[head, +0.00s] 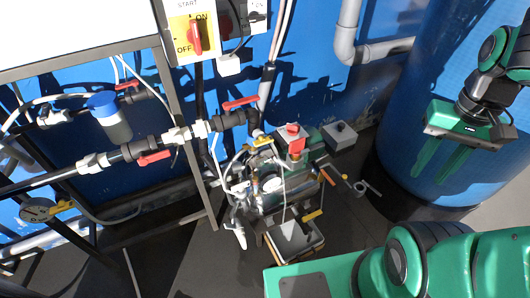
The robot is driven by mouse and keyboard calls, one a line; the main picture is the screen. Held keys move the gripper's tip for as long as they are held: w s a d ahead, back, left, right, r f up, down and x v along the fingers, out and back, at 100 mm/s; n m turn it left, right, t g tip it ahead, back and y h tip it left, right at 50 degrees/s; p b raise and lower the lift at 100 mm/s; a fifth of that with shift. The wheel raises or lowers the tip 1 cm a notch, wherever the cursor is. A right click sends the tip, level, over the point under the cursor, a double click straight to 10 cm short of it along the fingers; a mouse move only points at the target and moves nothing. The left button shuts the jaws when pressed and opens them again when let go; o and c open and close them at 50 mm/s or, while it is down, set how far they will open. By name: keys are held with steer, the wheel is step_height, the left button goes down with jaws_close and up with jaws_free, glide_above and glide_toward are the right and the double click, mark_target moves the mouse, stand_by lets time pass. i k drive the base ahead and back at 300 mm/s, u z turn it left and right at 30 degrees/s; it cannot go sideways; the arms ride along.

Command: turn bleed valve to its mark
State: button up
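Several pipe valves are in view, and I cannot tell which one is the bleed valve or see its mark. One red lever (240,103) sits on the dark pipe fitting above the pump unit (272,182). My gripper (431,178) is at the upper right in front of the blue tank, well away from these valves. Its two green fingers are apart, with nothing between them.
A large blue tank (450,60) stands at the right. A red rotary switch (195,36) is on the yellow plate at the top. A blue-capped filter (110,118) and a dark frame post (190,150) stand at the left.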

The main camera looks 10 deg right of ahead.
mark_target(262, 141)
steer(key=u, duration=1.7)
steer(key=k, duration=1.5)
steer(key=z, duration=1.65)
steer(key=i, duration=1)
